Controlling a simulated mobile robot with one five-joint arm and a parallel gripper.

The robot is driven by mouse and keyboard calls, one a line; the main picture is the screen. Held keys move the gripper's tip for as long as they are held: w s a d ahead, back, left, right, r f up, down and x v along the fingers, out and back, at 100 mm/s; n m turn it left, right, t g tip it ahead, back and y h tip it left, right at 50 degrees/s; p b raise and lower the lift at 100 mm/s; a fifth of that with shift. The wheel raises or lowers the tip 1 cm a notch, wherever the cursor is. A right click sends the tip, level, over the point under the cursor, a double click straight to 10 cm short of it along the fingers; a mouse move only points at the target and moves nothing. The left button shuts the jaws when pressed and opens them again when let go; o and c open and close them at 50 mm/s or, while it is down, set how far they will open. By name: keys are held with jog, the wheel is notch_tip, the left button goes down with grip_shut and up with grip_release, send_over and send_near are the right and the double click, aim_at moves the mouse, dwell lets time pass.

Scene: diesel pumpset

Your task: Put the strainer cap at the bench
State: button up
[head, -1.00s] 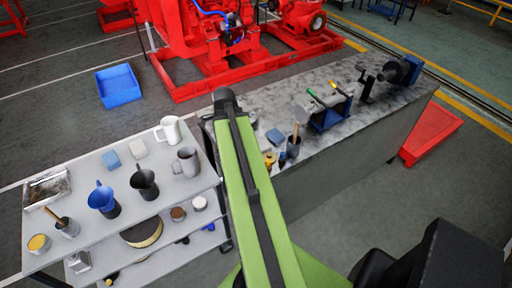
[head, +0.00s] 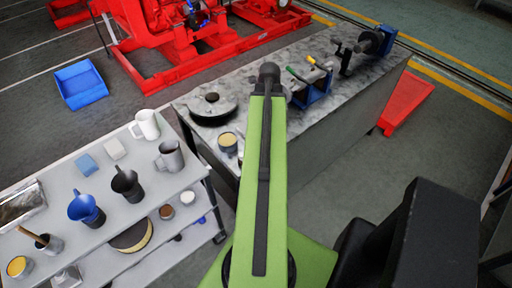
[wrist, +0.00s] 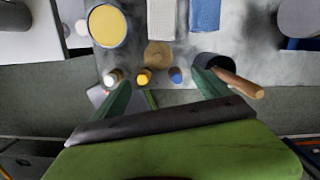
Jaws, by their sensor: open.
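The grey marbled bench (head: 320,45) runs from the middle to the upper right of the head view. A round dark-edged disc with a knob (head: 212,98) lies at its near left end; it may be the strainer cap, but I cannot tell for certain. My gripper (wrist: 162,92) is open and empty in the wrist view, over the bench's near edge. Small white-, yellow- and blue-topped items (wrist: 144,76) stand just beyond and between its fingers. In the head view my arm hides the gripper and part of the bench.
A yellow-filled tin (wrist: 108,26) and a dark pot with a wooden handle (wrist: 238,84) flank my fingers. A vise (head: 376,42) stands on the far bench. A grey cart (head: 110,195) with mugs and funnels is left. A red wedge-shaped box (head: 405,102) stands right.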

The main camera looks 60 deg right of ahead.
jog(key=f+b, duration=0.1)
jog(key=f, duration=0.1)
jog(key=f+b, duration=0.3)
jog(key=f, duration=0.1)
jog(key=shift+w, duration=0.4)
jog(key=f+b, duration=0.2)
jog(key=b, duration=0.1)
jog(key=w+f+b, duration=0.1)
jog(key=f+b, duration=0.2)
jog(key=shift+w+f, duration=0.15)
jog(key=shift+f, duration=0.15)
jog(key=shift+r, duration=0.2)
grip_shut()
jog(key=shift+r+p, duration=0.1)
jog(key=shift+p, duration=0.2)
notch_tip(320, 180, up, 10)
jog(key=p, duration=1)
